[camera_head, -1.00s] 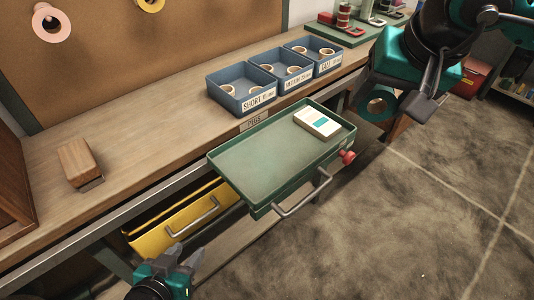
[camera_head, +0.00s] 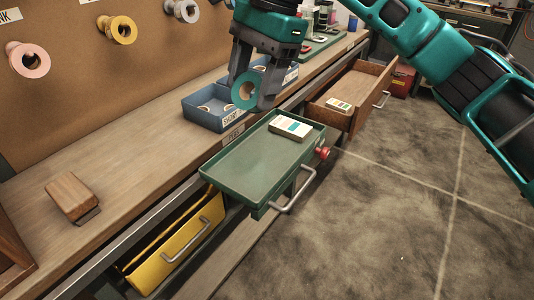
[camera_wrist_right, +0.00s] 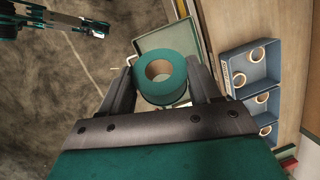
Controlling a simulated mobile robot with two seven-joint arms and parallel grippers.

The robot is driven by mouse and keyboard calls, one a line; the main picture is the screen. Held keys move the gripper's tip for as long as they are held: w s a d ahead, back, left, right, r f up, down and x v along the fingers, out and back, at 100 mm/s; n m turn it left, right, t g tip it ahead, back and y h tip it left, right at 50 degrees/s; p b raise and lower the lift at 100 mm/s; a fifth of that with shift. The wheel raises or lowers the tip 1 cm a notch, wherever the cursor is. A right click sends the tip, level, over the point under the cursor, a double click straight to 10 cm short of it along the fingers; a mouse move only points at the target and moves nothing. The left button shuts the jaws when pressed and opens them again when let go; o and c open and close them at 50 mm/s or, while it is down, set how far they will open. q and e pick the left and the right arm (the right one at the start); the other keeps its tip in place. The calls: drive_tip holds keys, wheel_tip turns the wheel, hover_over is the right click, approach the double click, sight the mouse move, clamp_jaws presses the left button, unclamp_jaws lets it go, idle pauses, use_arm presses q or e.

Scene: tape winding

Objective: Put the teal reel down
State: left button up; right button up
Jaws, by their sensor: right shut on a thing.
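The teal reel (camera_head: 245,90) is a thick ring with a tan core. My right gripper (camera_head: 255,92) is shut on it and holds it in the air above the back of the green tray drawer (camera_head: 240,172), near the blue bins. In the right wrist view the reel (camera_wrist_right: 160,76) sits between the two fingers, with the green tray (camera_wrist_right: 170,42) beyond it. A white box with a teal label (camera_head: 290,128) lies in the tray's far right corner. My left gripper is not in the head view.
Blue bins (camera_head: 212,112) with tan rings stand on the wooden bench behind the tray. An open wooden drawer (camera_head: 355,92) holds a small box. A yellow drawer (camera_head: 170,245) hangs open below. A wooden block (camera_head: 72,194) lies on the bench. Reels hang on the board.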

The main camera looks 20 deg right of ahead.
drive_tip(key=w+r+m+t+y, duration=0.2)
drive_tip(key=w+m+t+y, duration=0.25)
drive_tip(key=m, duration=0.55)
drive_tip(key=m+t+b, duration=0.1)
drive_tip(key=m+t, duration=0.5)
hover_over(274, 155)
wheel_tip(274, 155, down, 3)
drive_tip(key=shift+t+y, duration=0.25)
wheel_tip(274, 155, down, 14)
drive_tip(key=b, duration=0.4)
drive_tip(key=shift+f, duration=0.7)
wheel_tip(274, 155, down, 4)
drive_tip(key=shift+r+b, duration=0.1)
drive_tip(key=shift+b, duration=0.6)
drive_tip(key=o, duration=1.1)
drive_tip(key=shift+o, duration=0.2)
